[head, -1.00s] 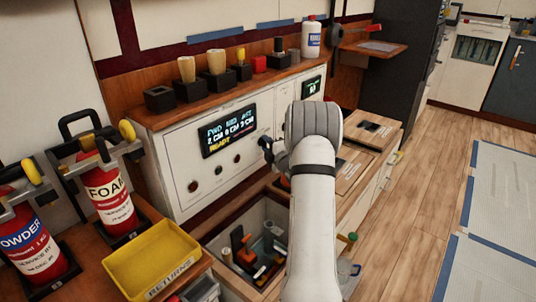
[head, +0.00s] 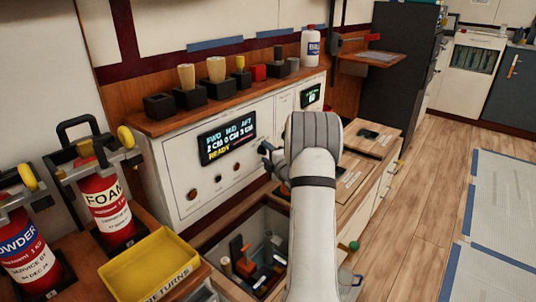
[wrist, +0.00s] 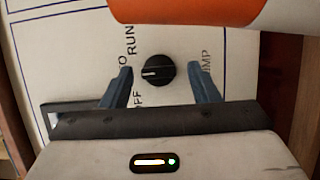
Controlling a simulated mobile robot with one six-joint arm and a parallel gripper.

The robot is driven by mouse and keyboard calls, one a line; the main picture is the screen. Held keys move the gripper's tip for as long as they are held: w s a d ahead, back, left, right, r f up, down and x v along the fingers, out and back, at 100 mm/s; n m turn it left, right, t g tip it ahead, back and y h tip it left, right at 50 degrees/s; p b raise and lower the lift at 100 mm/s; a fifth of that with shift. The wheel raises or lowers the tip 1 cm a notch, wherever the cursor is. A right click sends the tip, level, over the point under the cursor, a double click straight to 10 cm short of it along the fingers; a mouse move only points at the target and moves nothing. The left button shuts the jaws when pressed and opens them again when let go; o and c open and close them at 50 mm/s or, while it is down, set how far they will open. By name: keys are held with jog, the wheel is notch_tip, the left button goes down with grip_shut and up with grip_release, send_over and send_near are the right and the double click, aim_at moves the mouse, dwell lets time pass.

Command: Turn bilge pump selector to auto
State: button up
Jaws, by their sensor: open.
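The black round selector knob (wrist: 157,72) sits on a white panel in the wrist view, with a white mark that points left in the picture. Printed beside it are OFF, RUN, a label ending in O that is partly covered, and a word ending in MP. My gripper (wrist: 163,88) is open, with one blue-grey finger on each side of the knob and a visible gap to both. In the head view my gripper (head: 268,156) shows only as a dark tip beside my arm near the white cabinet; my arm hides the knob there.
An orange cylinder (wrist: 185,10) crosses the top of the wrist view, close to the knob. In the head view, a display (head: 227,138) reads READY. A yellow returns tray (head: 150,268), fire extinguishers (head: 103,200) and an open bin of tools (head: 255,265) lie at the left and front.

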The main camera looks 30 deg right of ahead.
jog(key=s+p, duration=0.1)
jog(key=s, duration=0.6)
jog(key=shift+s+a+p, duration=0.2)
jog(key=shift+s+p, duration=0.2)
